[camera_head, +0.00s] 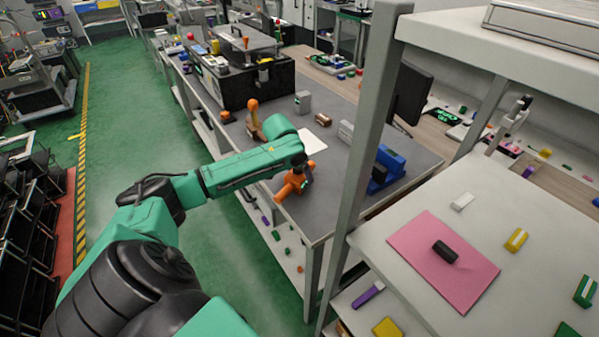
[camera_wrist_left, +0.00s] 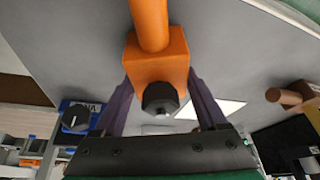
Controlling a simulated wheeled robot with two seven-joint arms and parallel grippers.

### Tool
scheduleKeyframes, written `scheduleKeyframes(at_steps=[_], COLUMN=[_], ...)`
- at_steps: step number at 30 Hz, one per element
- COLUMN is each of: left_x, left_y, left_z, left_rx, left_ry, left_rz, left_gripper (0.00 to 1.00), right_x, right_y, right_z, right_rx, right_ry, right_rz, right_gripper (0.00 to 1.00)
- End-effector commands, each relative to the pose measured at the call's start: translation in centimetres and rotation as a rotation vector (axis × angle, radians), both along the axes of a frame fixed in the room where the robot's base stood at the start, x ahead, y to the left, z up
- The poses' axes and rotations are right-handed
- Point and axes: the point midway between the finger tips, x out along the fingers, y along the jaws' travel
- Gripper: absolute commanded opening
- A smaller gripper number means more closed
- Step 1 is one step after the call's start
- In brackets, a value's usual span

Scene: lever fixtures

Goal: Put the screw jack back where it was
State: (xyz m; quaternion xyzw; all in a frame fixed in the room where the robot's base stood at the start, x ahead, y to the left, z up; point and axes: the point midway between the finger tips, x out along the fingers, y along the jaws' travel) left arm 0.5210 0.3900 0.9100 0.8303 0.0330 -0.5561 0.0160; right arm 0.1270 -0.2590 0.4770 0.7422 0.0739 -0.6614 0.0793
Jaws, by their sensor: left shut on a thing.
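The screw jack, an orange block with a thick orange rod and a black hex nut, shows in the head view (camera_head: 290,186) and large in the left wrist view (camera_wrist_left: 157,62). My left gripper (camera_wrist_left: 158,95) is shut on its block, with a dark purple finger on each side. In the head view the gripper (camera_head: 303,172) holds it at the near edge of the grey bench (camera_head: 330,190). The rod points toward the lower left there. I cannot tell whether it touches the bench top. My right gripper is not in view.
A blue fixture (camera_head: 388,166) stands right of the screw jack, and a white sheet (camera_head: 307,142) lies behind it. A wooden piece (camera_head: 253,122), a grey block (camera_head: 302,102) and a black case (camera_head: 240,80) stand farther back. A grey post (camera_head: 367,120) rises at the right.

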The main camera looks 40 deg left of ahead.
Motion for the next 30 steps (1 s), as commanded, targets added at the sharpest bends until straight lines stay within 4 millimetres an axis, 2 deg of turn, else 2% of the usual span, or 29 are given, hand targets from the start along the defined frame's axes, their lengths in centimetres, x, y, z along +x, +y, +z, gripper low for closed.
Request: scheduleKeyframes(at_steps=[5,6,8,16,19,23,30], left_x=[0.1,0.0,0.0,0.0,-0.3,-1.1,-3.5], left_y=[0.1,0.0,0.0,0.0,0.1,0.0,-0.3], left_z=[0.0,-0.1,-0.1,0.1,0.8,2.9,8.5], left_rx=[0.001,0.001,0.001,0.001,0.001,0.004,0.006], left_ry=[-0.004,-0.002,-0.002,-0.002,-0.002,-0.004,-0.004], left_rz=[0.0,0.0,0.0,0.0,0.0,-0.001,-0.001], left_gripper=[0.0,0.79,1.0,1.0,1.0,1.0,1.0], right_x=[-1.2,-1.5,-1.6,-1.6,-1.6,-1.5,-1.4], right_y=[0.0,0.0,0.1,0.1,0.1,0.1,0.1], right_z=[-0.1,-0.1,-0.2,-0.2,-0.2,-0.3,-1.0], right_rx=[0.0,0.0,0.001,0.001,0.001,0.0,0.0], right_ry=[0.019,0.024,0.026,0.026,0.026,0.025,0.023], right_rz=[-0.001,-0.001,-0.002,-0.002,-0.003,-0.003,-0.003], right_gripper=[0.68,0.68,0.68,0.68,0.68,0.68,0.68])
